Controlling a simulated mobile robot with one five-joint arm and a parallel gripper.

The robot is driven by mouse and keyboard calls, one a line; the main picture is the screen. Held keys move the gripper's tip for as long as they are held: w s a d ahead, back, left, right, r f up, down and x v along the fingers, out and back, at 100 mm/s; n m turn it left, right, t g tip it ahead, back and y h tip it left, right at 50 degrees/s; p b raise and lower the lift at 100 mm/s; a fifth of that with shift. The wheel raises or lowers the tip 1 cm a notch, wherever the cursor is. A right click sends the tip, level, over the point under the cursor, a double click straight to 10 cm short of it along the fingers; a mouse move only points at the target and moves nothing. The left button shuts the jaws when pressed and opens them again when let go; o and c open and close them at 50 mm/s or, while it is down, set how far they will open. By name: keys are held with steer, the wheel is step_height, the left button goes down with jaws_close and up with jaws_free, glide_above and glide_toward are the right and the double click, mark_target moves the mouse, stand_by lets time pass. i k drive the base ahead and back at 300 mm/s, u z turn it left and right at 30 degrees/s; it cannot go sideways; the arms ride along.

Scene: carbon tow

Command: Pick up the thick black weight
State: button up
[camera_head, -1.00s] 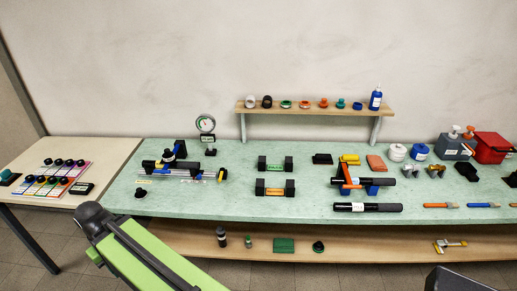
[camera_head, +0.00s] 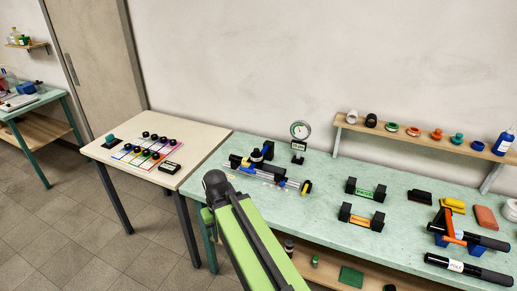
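Several small black round weights (camera_head: 153,154) stand on coloured strips on the cream table at the left. From this distance I cannot tell which one is the thick one. My green arm (camera_head: 250,235) reaches up from the bottom edge to a black rounded joint at the near left corner of the green bench. My gripper's fingers do not show. The arm covers part of the bench's left end.
A small black display box (camera_head: 170,167) and a teal-topped item (camera_head: 111,140) sit on the cream table (camera_head: 205,150). The green bench (camera_head: 325,215) holds a clamp rig (camera_head: 268,172), a dial gauge (camera_head: 299,131) and black-ended holders (camera_head: 365,190). Open floor lies at the left.

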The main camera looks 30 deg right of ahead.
mark_target(256, 156)
steer(key=z, duration=0.15)
steer(key=i, duration=0.85)
steer(key=u, duration=0.55)
steer(key=i, duration=0.6)
steer(key=u, duration=0.35)
